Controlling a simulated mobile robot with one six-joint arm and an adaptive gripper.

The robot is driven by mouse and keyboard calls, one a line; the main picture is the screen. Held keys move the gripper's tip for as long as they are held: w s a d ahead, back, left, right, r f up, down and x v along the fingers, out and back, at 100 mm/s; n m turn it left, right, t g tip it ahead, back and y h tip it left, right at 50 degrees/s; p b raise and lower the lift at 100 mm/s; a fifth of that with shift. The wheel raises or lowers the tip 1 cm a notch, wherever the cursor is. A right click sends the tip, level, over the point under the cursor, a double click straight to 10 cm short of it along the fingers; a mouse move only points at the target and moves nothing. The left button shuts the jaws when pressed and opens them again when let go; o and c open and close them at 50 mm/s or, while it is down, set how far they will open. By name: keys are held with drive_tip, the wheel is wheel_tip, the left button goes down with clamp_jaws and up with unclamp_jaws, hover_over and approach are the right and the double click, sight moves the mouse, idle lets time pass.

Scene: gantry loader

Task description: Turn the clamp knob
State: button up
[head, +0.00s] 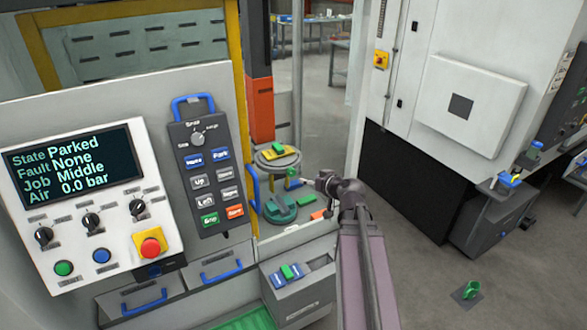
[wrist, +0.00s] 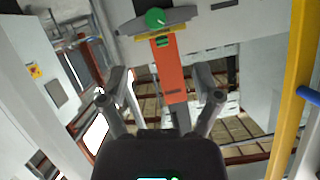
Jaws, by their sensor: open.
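No label reading "clamp" is legible, so I cannot tell which knob is the clamp knob. Three black knobs, the middle one (head: 91,221) among them, sit below the screen on the panel at left. A selector knob (head: 197,139) sits on the grey pendant. In the wrist view a round green knob (wrist: 155,18) with a pale mark sits on a grey bar above an orange post, ahead of my gripper. My gripper (wrist: 162,76) is open and empty, its fingers apart. In the head view my arm's end is beside the green parts, its jaws hard to make out.
The screen (head: 69,161) reads Parked, None, Middle and 0.0 bar. A red stop button (head: 150,246) is below the knobs. A green round part (head: 280,208) and an orange post (head: 261,109) stand near my arm.

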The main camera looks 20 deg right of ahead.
sight(293, 173)
drive_tip(key=shift+w+d+r, duration=0.1)
drive_tip(key=shift+d, duration=0.15)
drive_tip(key=b+x, duration=0.2)
drive_tip(key=x, duration=0.4)
drive_tip(key=b+x, duration=0.3)
drive_tip(key=x, duration=0.4)
drive_tip(key=shift+w+d+f, duration=0.2)
drive_tip(key=shift+w, duration=0.05)
